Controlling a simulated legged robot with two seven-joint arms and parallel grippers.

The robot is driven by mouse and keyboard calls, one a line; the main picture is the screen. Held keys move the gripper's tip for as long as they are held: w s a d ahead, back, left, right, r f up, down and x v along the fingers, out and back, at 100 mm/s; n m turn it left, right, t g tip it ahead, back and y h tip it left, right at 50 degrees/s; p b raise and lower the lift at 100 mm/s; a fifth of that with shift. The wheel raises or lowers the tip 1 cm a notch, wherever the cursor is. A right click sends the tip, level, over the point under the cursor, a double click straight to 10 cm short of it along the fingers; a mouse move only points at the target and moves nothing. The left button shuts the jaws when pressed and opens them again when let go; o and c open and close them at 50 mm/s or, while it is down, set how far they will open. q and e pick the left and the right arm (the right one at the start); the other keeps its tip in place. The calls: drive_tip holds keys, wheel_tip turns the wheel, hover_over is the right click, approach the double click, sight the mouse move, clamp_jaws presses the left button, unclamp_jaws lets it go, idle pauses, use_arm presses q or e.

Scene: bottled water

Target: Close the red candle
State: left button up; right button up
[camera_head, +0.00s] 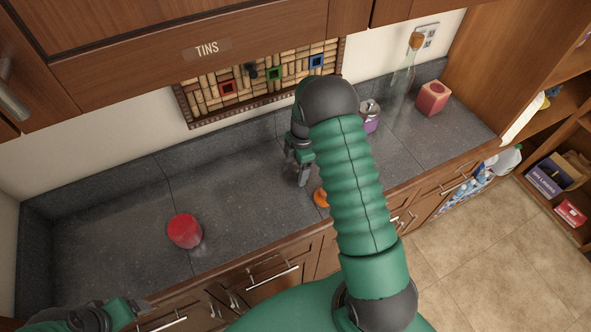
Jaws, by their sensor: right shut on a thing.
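A round red candle (185,231) stands on the dark counter at the left. I cannot make out a lid on it. My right gripper (303,176) is over the middle of the counter, to the right of and behind the red candle, apart from it. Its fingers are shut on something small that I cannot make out. An orange object (320,197) on the counter beside it is partly hidden by my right arm. My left gripper (130,311) shows at the bottom left by the counter's front edge; its jaw state is unclear.
A red block (433,98) with a round mark, a purple jar (369,118) with a metal top and a corked glass bottle (408,72) stand at the back right. The counter (235,190) between the red candle and my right gripper is clear. Cabinets hang above.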

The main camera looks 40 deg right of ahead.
drive_tip(key=shift+r, duration=0.35)
drive_tip(key=shift+s+a+r+b, duration=0.15)
drive_tip(key=shift+s+r+b, duration=0.05)
drive_tip(key=shift+r+b, duration=0.75)
drive_tip(key=s+a+b, duration=0.1)
drive_tip(key=s+a, duration=0.2)
drive_tip(key=s, duration=0.1)
drive_tip(key=s+a+r+b, duration=0.1)
drive_tip(key=s+a, duration=0.2)
drive_tip(key=s, duration=0.1)
drive_tip(key=s+a+b, duration=0.1)
drive_tip(key=s+a, duration=0.2)
drive_tip(key=s, duration=0.1)
drive_tip(key=shift+s+a+r, duration=0.15)
drive_tip(key=shift+a+r, duration=0.2)
drive_tip(key=shift+r, duration=0.05)
drive_tip(key=shift+d, duration=0.1)
